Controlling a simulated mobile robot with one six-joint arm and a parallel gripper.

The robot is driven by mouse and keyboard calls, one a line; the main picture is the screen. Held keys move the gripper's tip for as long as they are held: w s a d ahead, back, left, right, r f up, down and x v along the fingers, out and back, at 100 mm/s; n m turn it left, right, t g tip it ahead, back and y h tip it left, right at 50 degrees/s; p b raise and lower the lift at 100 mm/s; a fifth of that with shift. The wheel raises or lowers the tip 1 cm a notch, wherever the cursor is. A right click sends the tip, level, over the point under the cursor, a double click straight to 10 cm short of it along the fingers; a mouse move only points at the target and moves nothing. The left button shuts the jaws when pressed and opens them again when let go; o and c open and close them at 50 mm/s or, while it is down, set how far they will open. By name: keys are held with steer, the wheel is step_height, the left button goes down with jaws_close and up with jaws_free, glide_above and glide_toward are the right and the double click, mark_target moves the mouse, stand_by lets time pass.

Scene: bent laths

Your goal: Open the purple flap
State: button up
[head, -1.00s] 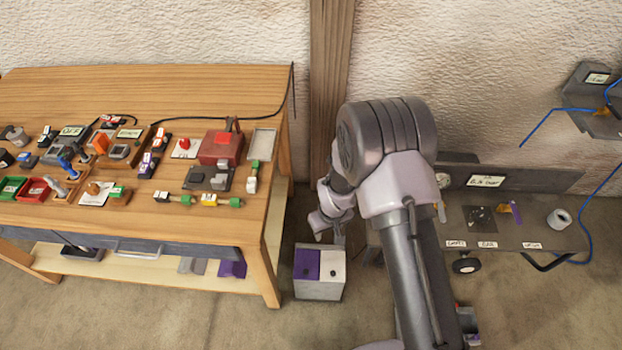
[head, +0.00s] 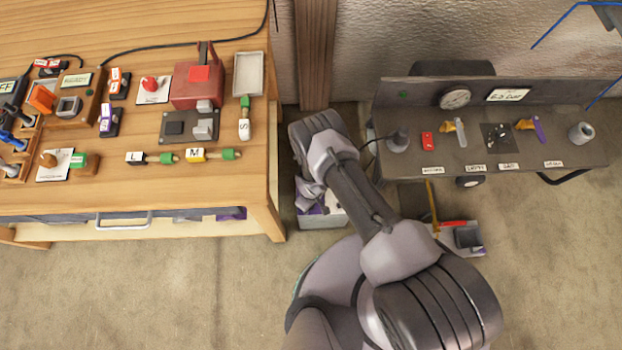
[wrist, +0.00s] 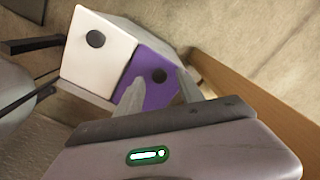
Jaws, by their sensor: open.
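The purple flap (wrist: 150,72) is on top of a grey box, and it is closed, with a round black knob (wrist: 159,76) on it. A white flap (wrist: 97,46) with its own black knob lies beside it, also closed. In the head view the box (head: 322,221) stands on the floor, and my arm hides most of its top. My gripper (wrist: 158,84) is open, its two fingers pointing at the purple flap on either side of the knob. I cannot tell whether they touch it.
A wooden workbench (head: 130,200) crowded with small fixtures stands left of the box; its leg is close by. A grey panel table (head: 400,166) with tools is on the right. An open tray (head: 468,238) sits on the floor below it. Floor in front is clear.

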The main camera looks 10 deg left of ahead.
steer(key=shift+f+b, duration=0.45)
steer(key=shift+f, duration=0.5)
steer(key=shift+r, duration=0.1)
jaws_close()
stand_by(0.6)
